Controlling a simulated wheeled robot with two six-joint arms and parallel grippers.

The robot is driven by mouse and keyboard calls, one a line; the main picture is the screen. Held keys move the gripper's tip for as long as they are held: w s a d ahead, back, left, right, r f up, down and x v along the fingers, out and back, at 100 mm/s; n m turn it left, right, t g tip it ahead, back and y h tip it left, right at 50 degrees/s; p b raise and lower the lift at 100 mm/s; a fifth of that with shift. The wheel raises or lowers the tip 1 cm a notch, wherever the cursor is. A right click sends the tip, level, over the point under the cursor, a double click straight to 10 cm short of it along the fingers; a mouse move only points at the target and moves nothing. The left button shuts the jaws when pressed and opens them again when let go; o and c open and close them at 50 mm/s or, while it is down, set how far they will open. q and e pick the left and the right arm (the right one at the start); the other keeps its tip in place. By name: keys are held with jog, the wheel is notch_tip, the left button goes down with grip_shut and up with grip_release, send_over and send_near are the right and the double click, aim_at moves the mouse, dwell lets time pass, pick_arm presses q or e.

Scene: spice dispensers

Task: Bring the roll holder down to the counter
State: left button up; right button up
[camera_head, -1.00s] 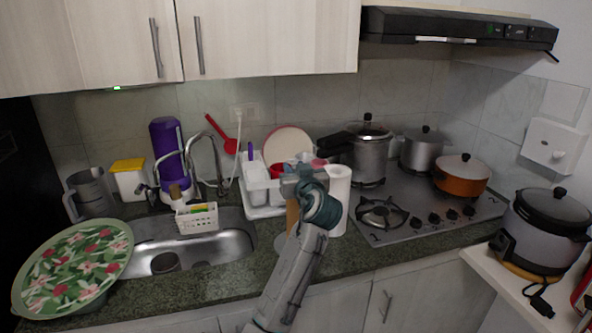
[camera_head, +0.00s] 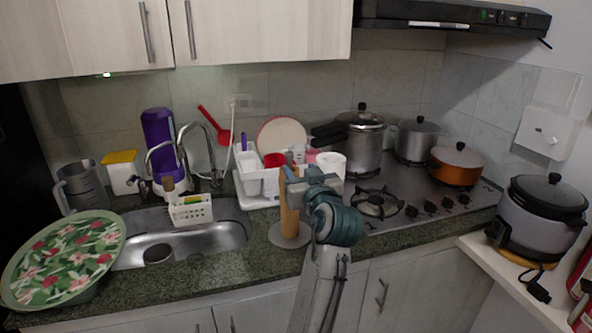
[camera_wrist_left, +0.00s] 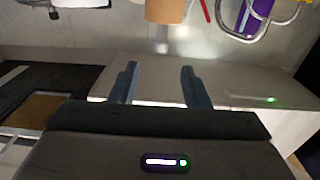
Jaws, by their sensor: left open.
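The roll holder (camera_head: 290,213), a brown upright post on a round grey base, stands upright and appears to rest on the counter, in front of the dish rack. My left gripper (camera_head: 314,180) is just right of its upper part in the head view, open. In the left wrist view, my left gripper (camera_wrist_left: 162,84) shows two spread fingers with nothing between them. A brown cylinder (camera_wrist_left: 165,10), which looks like the post, is at the top edge there, apart from the fingers. A white roll (camera_head: 331,164) stands behind the gripper, partly hidden. My right gripper is not in view.
The dish rack (camera_head: 258,180) is behind the holder. The sink (camera_head: 215,238) and caddy (camera_head: 190,210) lie left, the stove (camera_head: 400,205) with several pots right. A floral tray (camera_head: 65,258) covers the left counter. Bare counter (camera_head: 240,268) shows in front of the holder.

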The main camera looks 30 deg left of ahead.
pick_arm(q)
jog(key=shift+v, duration=1.1)
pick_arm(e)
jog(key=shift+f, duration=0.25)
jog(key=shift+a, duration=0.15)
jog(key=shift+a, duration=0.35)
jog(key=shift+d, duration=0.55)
